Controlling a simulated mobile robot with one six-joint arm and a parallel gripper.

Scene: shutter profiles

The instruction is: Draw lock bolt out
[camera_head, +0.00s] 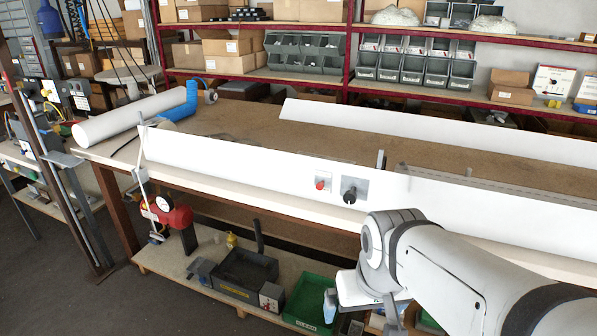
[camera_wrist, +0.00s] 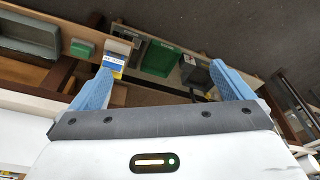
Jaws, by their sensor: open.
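A long white shutter profile (camera_head: 240,165) runs along the front of the workbench in the head view. On its face are a red button (camera_head: 321,182) and a black knob (camera_head: 350,195) on a grey plate. Thin grey upright pieces (camera_head: 380,159) stand along the profile; I cannot tell for sure which part is the lock bolt. My gripper (camera_wrist: 163,82) is open and empty, with blue fingers spread apart in the wrist view.
The bench top (camera_head: 225,122) behind the profile holds a white roll (camera_head: 125,118) and a second white profile (camera_head: 440,130). My arm covers the lower right.

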